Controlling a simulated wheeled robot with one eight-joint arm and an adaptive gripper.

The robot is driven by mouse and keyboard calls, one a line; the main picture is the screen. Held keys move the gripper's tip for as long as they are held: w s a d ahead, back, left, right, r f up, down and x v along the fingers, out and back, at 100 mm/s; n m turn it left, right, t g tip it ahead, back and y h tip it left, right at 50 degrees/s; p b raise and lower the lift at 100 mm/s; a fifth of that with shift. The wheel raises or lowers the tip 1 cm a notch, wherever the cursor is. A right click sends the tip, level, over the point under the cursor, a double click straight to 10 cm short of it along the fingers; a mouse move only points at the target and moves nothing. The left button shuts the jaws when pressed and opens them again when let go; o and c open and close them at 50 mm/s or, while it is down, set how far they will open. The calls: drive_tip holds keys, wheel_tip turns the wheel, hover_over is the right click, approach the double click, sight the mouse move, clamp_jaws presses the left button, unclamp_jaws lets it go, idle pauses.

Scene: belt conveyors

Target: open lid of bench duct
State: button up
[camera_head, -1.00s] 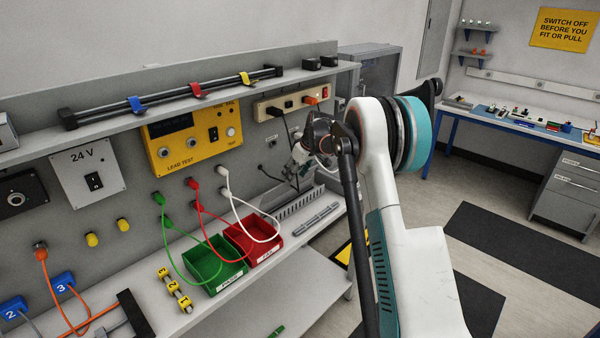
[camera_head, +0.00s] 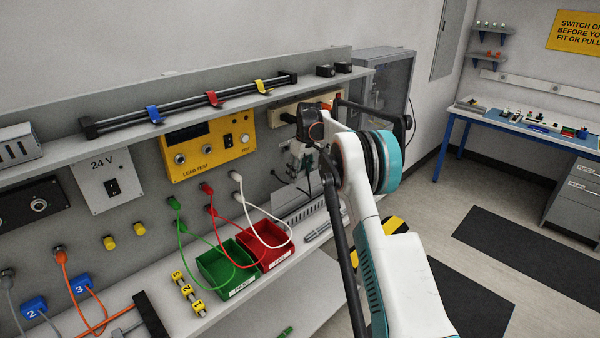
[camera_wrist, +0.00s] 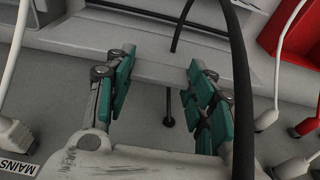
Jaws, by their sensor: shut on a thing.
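The bench duct (camera_head: 303,213) is a grey, slotted channel along the back of the bench, right of the red bin. Its pale grey lid (camera_wrist: 150,68) runs across the wrist view as a long flat strip. My gripper (camera_wrist: 160,66) has its two teal-padded fingers at this strip, one to each side, and is shut on it. The exact contact under the pads is hidden. In the head view my gripper (camera_head: 298,168) is small, close to the back panel above the duct, and partly hidden by my arm.
Black cables (camera_wrist: 185,22) pass close to my fingers, one entering a black fitting (camera_wrist: 168,123). The red bin (camera_head: 262,246) and green bin (camera_head: 226,268) stand left of the duct. White, red and green leads hang over them. A loose grey strip (camera_head: 325,230) lies in front of the duct.

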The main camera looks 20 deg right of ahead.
drive_tip(key=shift+w, duration=0.1)
drive_tip(key=o, duration=1.5)
drive_tip(key=shift+w+f, duration=0.1)
